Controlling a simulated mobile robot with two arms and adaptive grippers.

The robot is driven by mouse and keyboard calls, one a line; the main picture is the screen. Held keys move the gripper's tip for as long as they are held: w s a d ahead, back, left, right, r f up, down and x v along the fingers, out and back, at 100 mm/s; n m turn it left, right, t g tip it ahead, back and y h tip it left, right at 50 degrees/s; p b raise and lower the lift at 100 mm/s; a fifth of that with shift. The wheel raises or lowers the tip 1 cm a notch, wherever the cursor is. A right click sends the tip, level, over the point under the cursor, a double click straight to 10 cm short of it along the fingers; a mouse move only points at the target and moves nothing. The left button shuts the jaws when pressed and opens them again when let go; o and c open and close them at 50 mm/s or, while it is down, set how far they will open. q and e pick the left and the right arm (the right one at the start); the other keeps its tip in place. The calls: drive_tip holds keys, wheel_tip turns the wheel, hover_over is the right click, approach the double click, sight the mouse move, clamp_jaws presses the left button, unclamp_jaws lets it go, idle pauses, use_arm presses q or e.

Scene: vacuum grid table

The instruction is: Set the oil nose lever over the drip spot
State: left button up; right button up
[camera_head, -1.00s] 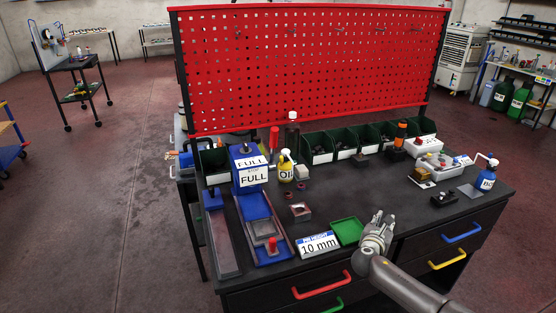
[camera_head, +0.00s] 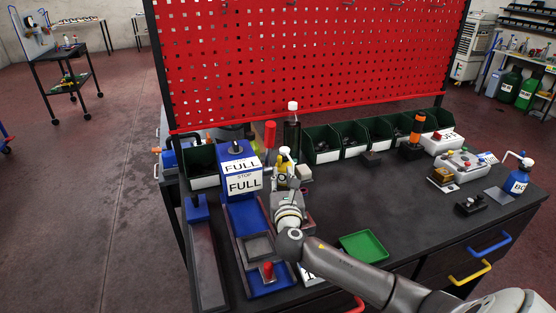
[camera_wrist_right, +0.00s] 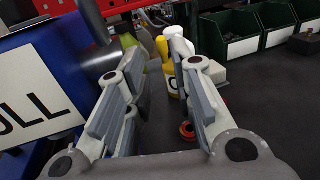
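The yellow oil bottle (camera_head: 282,165) stands near the back of the dark table, just right of the blue FULL stop block (camera_head: 240,171), partly hidden by my right gripper. My right gripper (camera_head: 287,185) is in front of it. In the right wrist view the bottle (camera_wrist_right: 173,72) with its white top shows ahead between the open fingers (camera_wrist_right: 158,68), near the right finger. Contact cannot be told. A red ring (camera_wrist_right: 187,130) lies on the table below the right finger. I cannot make out the nose lever or a marked drip spot. My left gripper is not in view.
Green bins (camera_head: 353,138) line the back, with a dark bottle (camera_head: 292,135) and a red cylinder (camera_head: 269,135) near the oil bottle. A blue tray track (camera_head: 248,213) runs left of my arm.

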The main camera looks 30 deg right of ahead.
sight(280, 159)
drive_tip(key=x, duration=0.5)
drive_tip(key=shift+f, duration=0.1)
drive_tip(key=x, duration=0.3)
drive_tip(key=shift+w+d, duration=0.25)
drive_tip(key=shift+w, duration=0.25)
drive_tip(key=shift+w+d, duration=0.1)
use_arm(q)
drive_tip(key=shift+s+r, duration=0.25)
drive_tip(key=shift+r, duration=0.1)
use_arm(e)
clamp_jaws()
